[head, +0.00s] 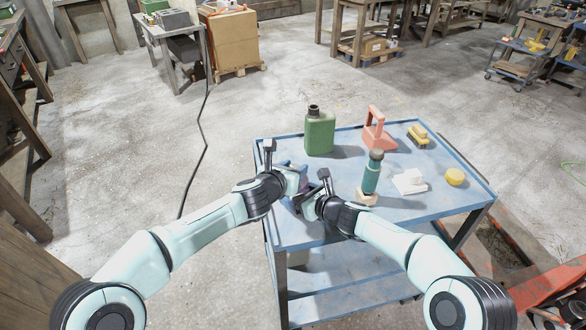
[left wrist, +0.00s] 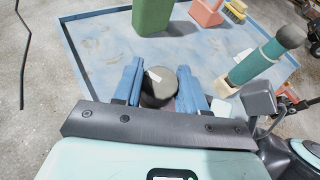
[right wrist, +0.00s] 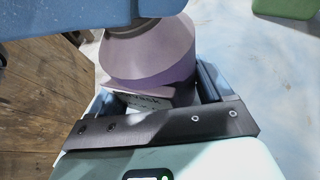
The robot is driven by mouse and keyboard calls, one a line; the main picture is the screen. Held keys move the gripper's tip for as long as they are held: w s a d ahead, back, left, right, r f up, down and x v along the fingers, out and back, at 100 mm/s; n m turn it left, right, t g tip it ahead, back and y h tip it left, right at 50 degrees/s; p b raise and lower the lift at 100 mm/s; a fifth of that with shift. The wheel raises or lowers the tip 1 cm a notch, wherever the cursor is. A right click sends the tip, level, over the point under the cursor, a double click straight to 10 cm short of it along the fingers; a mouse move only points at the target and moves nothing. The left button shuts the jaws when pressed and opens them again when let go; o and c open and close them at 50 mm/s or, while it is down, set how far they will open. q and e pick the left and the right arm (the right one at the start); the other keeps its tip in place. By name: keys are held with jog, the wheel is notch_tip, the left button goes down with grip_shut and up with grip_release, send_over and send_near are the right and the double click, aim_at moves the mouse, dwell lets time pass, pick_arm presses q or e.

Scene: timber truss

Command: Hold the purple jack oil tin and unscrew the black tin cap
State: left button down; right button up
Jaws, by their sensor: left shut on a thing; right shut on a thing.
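The purple jack oil tin (right wrist: 150,62) fills the upper middle of the right wrist view, with a pale label low on its side. My right gripper (right wrist: 155,90) is shut around its body. The black tin cap (left wrist: 158,88) sits between the blue fingers of my left gripper (left wrist: 160,78), which is shut on it from above. In the right wrist view the dark cap (right wrist: 135,24) shows at the tin's top, partly hidden by a blue left finger. In the head view the hands meet at the cart's near left side and mostly hide the tin.
The blue cart (head: 425,208) holds a green canister (head: 320,132), a red-orange handled object (head: 377,130), a teal bottle-like object (head: 372,175), a white block (head: 409,182), a yellow round object (head: 454,176) and a yellow brush (head: 418,135). Its front right top is clear.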

pick_arm(q)
jog(key=shift+s+d+n+t+y, duration=0.15)
jog(key=shift+n+t+y, duration=0.25)
jog(key=shift+n+y, duration=0.95)
jog(key=n+y, duration=0.4)
jog(key=y, duration=0.1)
jog(key=shift+d+n, duration=0.1)
jog(key=shift+n, duration=0.15)
jog(key=c, duration=0.9)
grip_release()
jog(key=shift+y, duration=0.35)
jog(key=o, duration=0.7)
jog(key=shift+c, duration=0.2)
jog(key=shift+d, duration=0.1)
jog(key=shift+c, duration=0.3)
notch_tip(320, 180, up, 3)
jog(key=shift+f, duration=0.2)
jog(key=shift+c, duration=0.2)
jog(key=shift+o, duration=0.5)
jog(key=shift+r, duration=0.5)
jog(key=shift+a, duration=0.25)
